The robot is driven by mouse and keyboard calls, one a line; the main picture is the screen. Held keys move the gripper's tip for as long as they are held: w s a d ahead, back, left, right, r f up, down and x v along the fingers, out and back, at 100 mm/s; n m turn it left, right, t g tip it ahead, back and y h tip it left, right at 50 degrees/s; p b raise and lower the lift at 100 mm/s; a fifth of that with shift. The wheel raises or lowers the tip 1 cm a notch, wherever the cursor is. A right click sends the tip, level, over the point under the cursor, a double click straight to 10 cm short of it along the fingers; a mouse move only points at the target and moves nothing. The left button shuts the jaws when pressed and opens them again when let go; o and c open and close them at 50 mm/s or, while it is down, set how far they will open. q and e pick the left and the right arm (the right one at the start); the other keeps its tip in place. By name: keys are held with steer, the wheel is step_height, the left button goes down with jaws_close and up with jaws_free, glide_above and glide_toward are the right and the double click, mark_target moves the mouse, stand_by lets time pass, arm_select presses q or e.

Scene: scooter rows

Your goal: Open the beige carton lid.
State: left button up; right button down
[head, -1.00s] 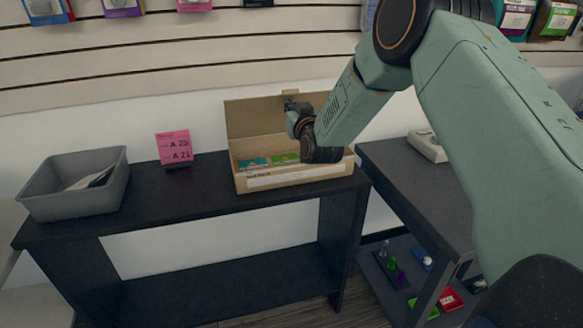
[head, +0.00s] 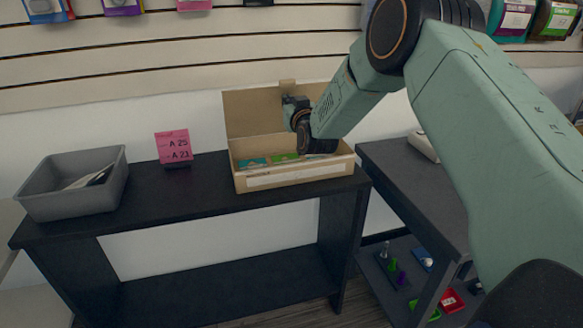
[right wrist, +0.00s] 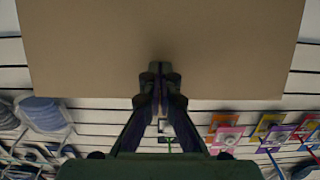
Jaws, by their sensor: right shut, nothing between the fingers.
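The beige carton (head: 300,180) sits on the dark shelf top in the head view, with small coloured packets inside. Its lid (head: 252,114) stands raised along the back edge, about upright. My right gripper (head: 291,101) is shut and empty, reaching over the carton with its tips at the lid's inner face. In the right wrist view the lid (right wrist: 90,45) fills the upper middle and the shut fingertips (right wrist: 160,72) overlap it; I cannot tell whether they press on it. My arm hides the lid's right part. My left gripper is not in view.
A grey bin (head: 75,200) and a pink card (head: 173,147) stand left of the carton on the black shelf unit (head: 185,195). A second dark table (head: 425,185) stands at the right. The slatted wall (head: 180,50) with hanging packs is behind.

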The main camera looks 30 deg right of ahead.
steer(key=shift+b+x, duration=0.5)
steer(key=shift+x, duration=0.7)
steer(key=shift+r, duration=0.1)
steer(key=shift+b+x, duration=1.2)
steer(key=shift+x, duration=0.85)
steer(key=shift+s+a, duration=0.1)
steer(key=shift+s+a+p, duration=0.1)
steer(key=shift+s+p, duration=0.45)
steer(key=p+v, duration=0.7)
steer(key=v, duration=0.5)
steer(key=shift+s, duration=0.4)
